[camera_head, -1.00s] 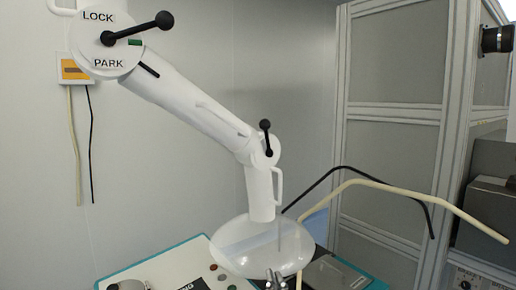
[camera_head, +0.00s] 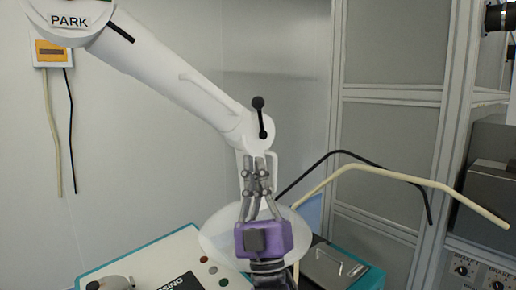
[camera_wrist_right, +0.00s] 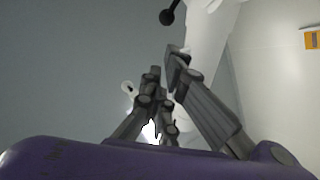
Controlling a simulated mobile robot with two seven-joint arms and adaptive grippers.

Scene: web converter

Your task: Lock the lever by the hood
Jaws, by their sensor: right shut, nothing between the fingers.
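The black lever (camera_head: 259,117) with a round knob stands nearly upright on the white arm's lower joint, just above the clear domed hood (camera_head: 213,240). Its black knob also shows in the right wrist view (camera_wrist_right: 167,17), at the top. My right gripper (camera_head: 258,160), with grey fingers on a purple body, points up in front of the arm's lower end. Its fingertips are a little below the lever, apart from it in the picture, shut and empty. They also show in the right wrist view (camera_wrist_right: 163,68). The gripper hides part of the hood and lower arm. My left gripper is not in view.
The white arm (camera_head: 165,70) slopes down from a disc marked PARK (camera_head: 68,20). A white handle (camera_head: 272,172) sits beside the lower arm. Black and cream bent rods (camera_head: 395,178) reach across at right. A teal-edged console (camera_head: 150,262) lies below. Framed panels stand at right.

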